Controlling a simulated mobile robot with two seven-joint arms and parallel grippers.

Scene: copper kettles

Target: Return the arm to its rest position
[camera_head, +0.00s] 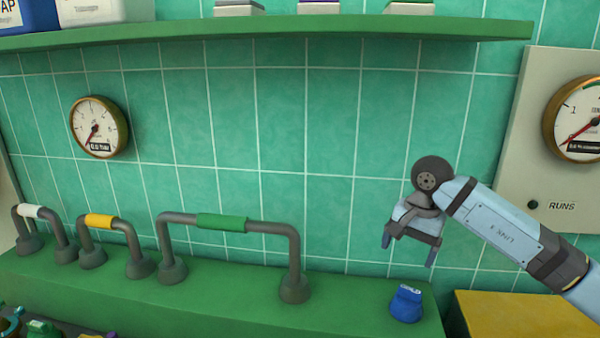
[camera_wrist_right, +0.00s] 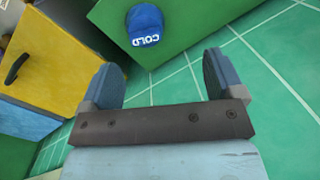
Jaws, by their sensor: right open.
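My right gripper (camera_head: 409,252) comes in from the right on my pale blue arm and hangs in front of the tiled wall. It is open and empty, its two blue fingers apart, above the blue COLD knob (camera_head: 406,304) on the green ledge. The knob stands clear of the fingers. In the right wrist view the open fingers of the right gripper (camera_wrist_right: 165,80) show with nothing between them, and the knob (camera_wrist_right: 145,25) lies beyond them. My left gripper is not in view.
Grey pipes with a white, a yellow and a green sleeve (camera_head: 222,222) rise from the green ledge (camera_head: 200,313). A green shelf (camera_head: 270,30) runs overhead. Gauges hang at left (camera_head: 98,126) and right (camera_head: 578,120). A yellow box (camera_head: 525,315) stands at lower right.

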